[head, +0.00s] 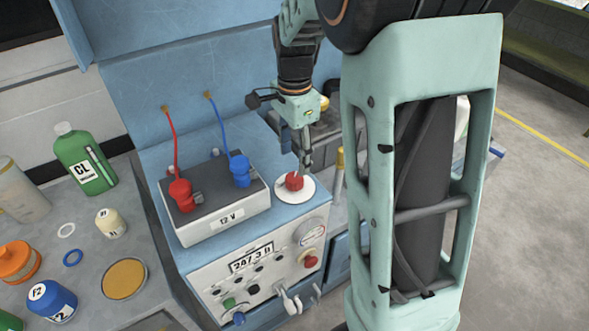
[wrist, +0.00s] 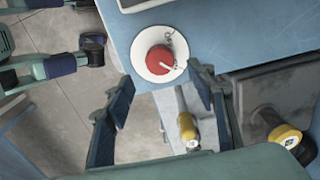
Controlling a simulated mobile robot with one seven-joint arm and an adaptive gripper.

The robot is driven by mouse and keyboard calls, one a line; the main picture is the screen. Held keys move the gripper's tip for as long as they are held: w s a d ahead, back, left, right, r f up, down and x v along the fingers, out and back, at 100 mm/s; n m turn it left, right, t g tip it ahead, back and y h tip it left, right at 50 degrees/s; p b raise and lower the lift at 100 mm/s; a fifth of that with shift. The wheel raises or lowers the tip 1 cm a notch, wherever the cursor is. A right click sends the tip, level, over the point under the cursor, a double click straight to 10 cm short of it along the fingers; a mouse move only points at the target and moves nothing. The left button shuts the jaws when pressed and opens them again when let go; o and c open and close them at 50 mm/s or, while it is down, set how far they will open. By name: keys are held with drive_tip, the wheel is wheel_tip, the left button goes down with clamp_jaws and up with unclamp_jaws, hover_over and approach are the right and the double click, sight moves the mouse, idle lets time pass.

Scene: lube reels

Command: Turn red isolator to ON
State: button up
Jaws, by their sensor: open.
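The red isolator (head: 294,182) is a round red knob on a white disc, on the blue bench top right of the 12 V battery. In the wrist view the knob (wrist: 160,58) shows a white pointer line slanting down to the right, and a small chain beside it. I cannot read any ON or OFF lettering. My gripper (head: 306,158) is above and just behind the knob in the head view. In the wrist view its blue-grey fingers (wrist: 163,88) are spread apart and empty, with the knob beyond their tips, apparently not touched.
The grey-topped battery (head: 225,218) with red and blue terminals stands close left of the isolator. A front panel (head: 262,262) carries a gauge and several knobs. Yellow-topped handles (wrist: 187,126) stand by the bench's edge. A side table holds bottles, including a green one (head: 85,160).

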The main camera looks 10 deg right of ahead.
sight(295, 177)
wheel_tip(295, 177, up, 4)
drive_tip(key=shift+r, duration=0.1)
drive_tip(key=shift+d, duration=0.1)
idle(0.4)
